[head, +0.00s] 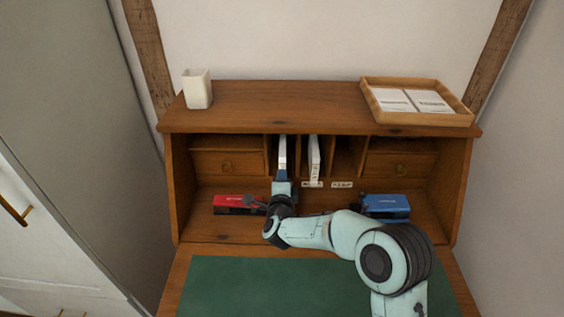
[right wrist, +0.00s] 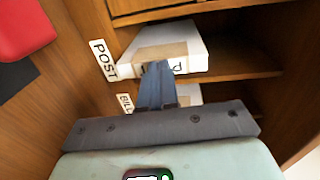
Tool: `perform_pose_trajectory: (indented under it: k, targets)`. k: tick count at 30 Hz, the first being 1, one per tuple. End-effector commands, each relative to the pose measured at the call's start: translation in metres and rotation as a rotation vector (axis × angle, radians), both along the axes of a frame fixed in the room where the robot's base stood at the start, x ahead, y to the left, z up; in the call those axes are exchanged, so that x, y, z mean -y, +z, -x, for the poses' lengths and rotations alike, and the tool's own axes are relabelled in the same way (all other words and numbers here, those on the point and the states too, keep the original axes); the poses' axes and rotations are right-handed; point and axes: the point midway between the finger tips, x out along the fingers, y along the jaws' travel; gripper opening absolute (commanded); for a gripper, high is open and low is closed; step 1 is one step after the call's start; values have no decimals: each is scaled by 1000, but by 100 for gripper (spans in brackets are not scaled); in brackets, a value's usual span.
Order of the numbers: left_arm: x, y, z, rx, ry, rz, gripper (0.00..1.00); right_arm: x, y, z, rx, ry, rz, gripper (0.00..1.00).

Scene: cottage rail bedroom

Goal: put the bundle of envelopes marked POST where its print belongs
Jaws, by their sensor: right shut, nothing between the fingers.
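The POST bundle (head: 283,150), white envelopes with a tan band, lies in the leftmost narrow slot of the desk's pigeonholes. In the right wrist view the bundle (right wrist: 185,45) shows a "P" on its front; the rest of that print is hidden by my fingers. The slot's label, POST (right wrist: 103,59), is beside it. My right gripper (head: 283,184) is at the slot's mouth; its closed fingers (right wrist: 157,68) are right in front of the bundle, empty. I cannot tell if they touch it. My left gripper is not in view.
Another white bundle (head: 314,157) stands in the slot to the right, by a label reading BILL (right wrist: 125,103). A red object (head: 238,204) and a blue object (head: 386,206) flank my arm. A white cup (head: 197,88) and a wooden tray (head: 372,97) stand on top.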

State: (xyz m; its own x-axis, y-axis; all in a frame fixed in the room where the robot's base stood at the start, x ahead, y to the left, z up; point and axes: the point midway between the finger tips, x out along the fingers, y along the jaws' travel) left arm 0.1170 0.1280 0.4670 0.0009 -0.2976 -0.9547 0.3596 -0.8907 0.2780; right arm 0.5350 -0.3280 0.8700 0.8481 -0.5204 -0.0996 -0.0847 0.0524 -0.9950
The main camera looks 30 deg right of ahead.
Motion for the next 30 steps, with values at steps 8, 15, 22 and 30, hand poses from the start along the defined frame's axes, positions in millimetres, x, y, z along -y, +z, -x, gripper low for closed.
perform_pose_trajectory:
  k: [8,15,22,30]
  targets:
    - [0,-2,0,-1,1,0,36,1,-1,-2,-1,0,0,0]
    - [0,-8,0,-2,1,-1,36,-9,-1,14,0,1,0,0]
    - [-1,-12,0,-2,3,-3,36,-19,-2,30,0,1,-1,0]
    - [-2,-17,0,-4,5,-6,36,-30,-3,48,-2,2,-1,0]
